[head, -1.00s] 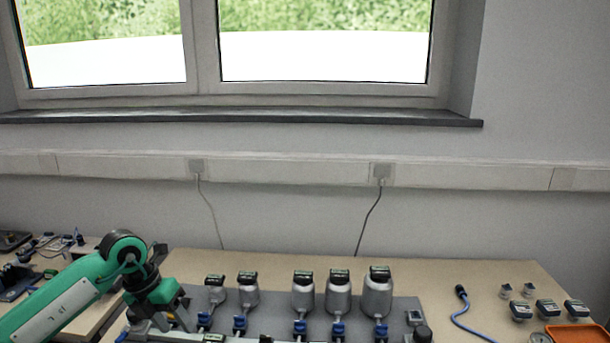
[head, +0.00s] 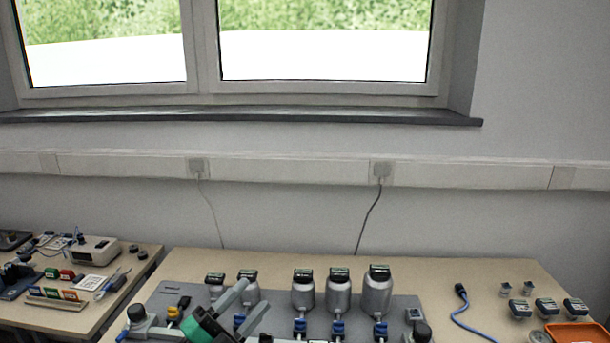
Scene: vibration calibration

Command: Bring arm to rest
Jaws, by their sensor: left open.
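My left gripper (head: 238,308) shows at the bottom of the head view, low over the front left part of the grey plate. Its two grey fingers are apart and nothing is seen between them. Its green wrist part (head: 203,330) is at the lower edge, and most of the left arm is out of view. The fingers hide part of the two left silver bottles (head: 248,290) from this viewpoint; I cannot tell whether they touch anything. My right gripper is not in view.
Several silver cylinders (head: 377,293) with black tops and blue fittings stand on the grey plate (head: 408,302). At right are a blue cable (head: 468,322), small dark-topped blocks (head: 546,309) and an orange tray (head: 578,334). A side table (head: 118,290) at left holds instruments.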

